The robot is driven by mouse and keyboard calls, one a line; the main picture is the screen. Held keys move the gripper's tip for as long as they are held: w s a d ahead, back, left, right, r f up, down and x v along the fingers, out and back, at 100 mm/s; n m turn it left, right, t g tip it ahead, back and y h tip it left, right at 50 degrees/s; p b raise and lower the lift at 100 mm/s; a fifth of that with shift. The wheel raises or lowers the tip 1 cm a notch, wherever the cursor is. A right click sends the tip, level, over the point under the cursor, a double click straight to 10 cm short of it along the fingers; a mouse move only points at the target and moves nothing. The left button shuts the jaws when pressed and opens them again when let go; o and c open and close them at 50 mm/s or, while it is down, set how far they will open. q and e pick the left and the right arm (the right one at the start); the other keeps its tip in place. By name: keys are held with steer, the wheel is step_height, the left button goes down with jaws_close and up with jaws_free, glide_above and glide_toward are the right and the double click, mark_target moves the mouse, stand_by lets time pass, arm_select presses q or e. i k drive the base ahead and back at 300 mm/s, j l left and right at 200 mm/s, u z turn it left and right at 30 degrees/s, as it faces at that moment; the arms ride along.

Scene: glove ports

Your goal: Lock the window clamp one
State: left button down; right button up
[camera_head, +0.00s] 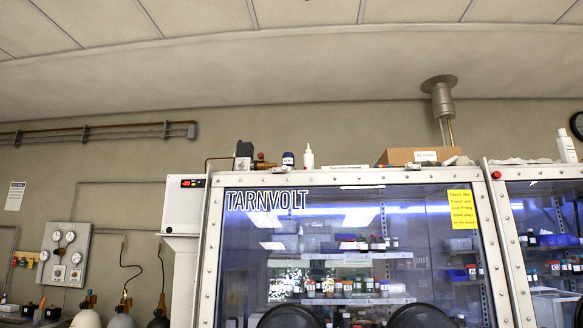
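A glovebox window (345,235) marked TARNVOLT faces me, with a metal frame (330,177) and bolts around it. Two dark round glove ports show at the bottom edge, a left one (288,317) and a right one (418,317), both cut off by the picture. Small round fittings sit along the frame, but I cannot tell which of them is window clamp one. Neither of my grippers is in view.
A second glovebox section (550,240) stands at the right. A cardboard box (418,156), a white bottle (308,157) and other items sit on top. Gas cylinders (122,318) and a gauge panel (65,254) are at the left. A yellow note (462,209) is on the window.

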mark_target(284, 169)
steer(key=i+l+z, duration=0.15)
steer(key=i+z, duration=0.3)
steer(key=i, duration=0.9)
